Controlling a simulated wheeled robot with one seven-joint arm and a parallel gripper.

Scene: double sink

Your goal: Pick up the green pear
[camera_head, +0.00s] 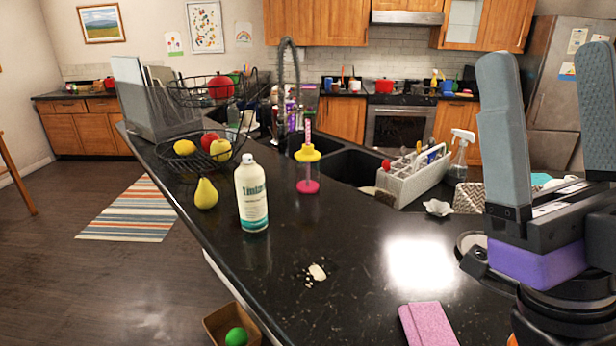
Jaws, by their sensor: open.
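The pear (206,194) is yellow-green and stands upright on the black counter near its left edge. It is beside a white bottle with a green lower part (251,195), with a small gap between them, and in front of the wire fruit basket. My gripper (548,68) is at the far right, raised with its two grey fingers pointing up. The fingers are wide apart with nothing between them. It is far from the pear.
A two-tier wire basket (165,160) with fruit stands behind the pear. A pink-yellow dispenser (307,168), sink (352,166) and grey caddy (412,182) are further right. A pink cloth (428,324) and crumbs (316,273) lie in front. The counter's middle is mostly clear.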

